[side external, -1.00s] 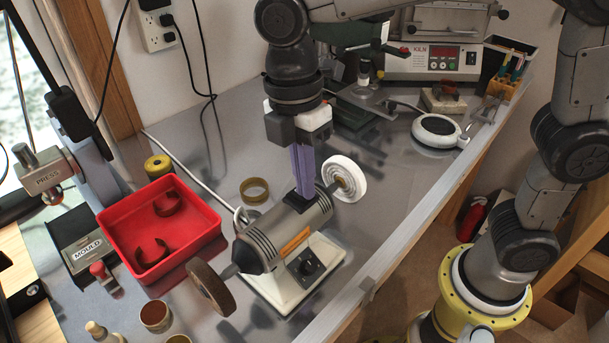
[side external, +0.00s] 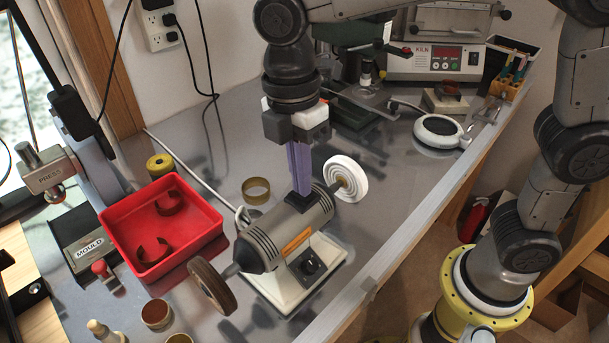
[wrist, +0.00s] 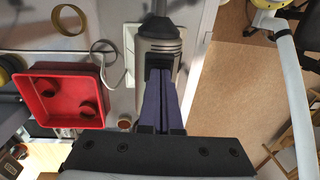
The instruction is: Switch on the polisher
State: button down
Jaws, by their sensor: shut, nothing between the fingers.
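The polisher (side external: 267,238) is a grey motor on a cream base, standing on the metal bench. It has a white buffing wheel (side external: 345,178) at its far end and a brown wheel (side external: 212,287) at its near end. A dark control knob (side external: 309,266) sits on the base's front face; its setting is too small to read. My gripper (side external: 303,191) is shut and empty, with purple fingers pointing down at the motor's top. I cannot tell whether the tips touch it. In the wrist view, my gripper (wrist: 161,72) covers part of the polisher (wrist: 160,32), and the knob is hidden.
A red tray (side external: 122,232) with curved brown pieces stands left of the polisher. A brass ring (side external: 256,190) lies behind it. The kiln (side external: 437,62) and a round white device (side external: 438,132) stand farther back. The bench's front edge (side external: 400,250) is close on the right.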

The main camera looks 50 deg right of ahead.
jog(key=shift+w+d+f, duration=0.1)
jog(key=shift+d+f, duration=0.05)
jog(key=shift+f, duration=0.2)
notch_tip(320, 180, up, 15)
jog(key=w, duration=0.1)
jog(key=shift+w+f, duration=0.15)
jog(key=shift+s, duration=0.35)
dwell(0.3)
jog(key=f, duration=0.4)
jog(key=s+f, duration=0.1)
jog(key=f, duration=0.8)
jog(key=shift+s+f, duration=0.35)
